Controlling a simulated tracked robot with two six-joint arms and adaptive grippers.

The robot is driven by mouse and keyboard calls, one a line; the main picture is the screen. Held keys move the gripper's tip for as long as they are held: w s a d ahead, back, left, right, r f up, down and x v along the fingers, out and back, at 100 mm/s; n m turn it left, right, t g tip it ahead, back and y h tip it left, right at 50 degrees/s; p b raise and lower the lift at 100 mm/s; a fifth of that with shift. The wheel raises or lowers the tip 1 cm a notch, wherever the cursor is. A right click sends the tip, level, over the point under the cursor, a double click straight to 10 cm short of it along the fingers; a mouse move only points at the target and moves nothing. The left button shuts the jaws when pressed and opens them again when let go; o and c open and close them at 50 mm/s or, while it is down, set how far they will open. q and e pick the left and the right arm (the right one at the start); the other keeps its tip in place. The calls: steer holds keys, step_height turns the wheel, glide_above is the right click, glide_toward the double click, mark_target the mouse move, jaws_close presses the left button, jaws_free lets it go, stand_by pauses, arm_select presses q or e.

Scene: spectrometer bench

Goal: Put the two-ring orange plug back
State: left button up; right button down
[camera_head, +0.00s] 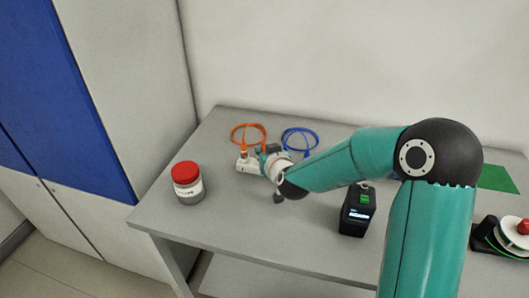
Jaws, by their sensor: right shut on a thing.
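An orange cable loop (234,132) stands up at the back left of the bench, behind a small white block (244,166). Its left end goes down to the block. Its right end reaches my right gripper (260,155), which is shut on the orange plug there, just above or beside the block. The plug's rings are too small to make out, and whether the plug touches a socket is hidden by the gripper. My left gripper is not in view.
A red-lidded jar (187,182) stands front left. A black box with a lit display (357,212) stands under my forearm. A green mat (497,180) and a red-knobbed device (512,236) lie at right.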

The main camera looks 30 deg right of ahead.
steer(key=shift+f, duration=0.2)
steer(key=c, duration=1.2)
jaws_free()
steer(key=shift+r, duration=0.15)
steer(key=shift+r, duration=0.2)
steer(key=shift+r+p, duration=0.35)
steer(key=shift+p, duration=0.35)
steer(key=v, duration=1.2)
steer(key=shift+f+b, duration=0.1)
steer(key=shift+b, duration=0.3)
steer(key=shift+d, duration=0.1)
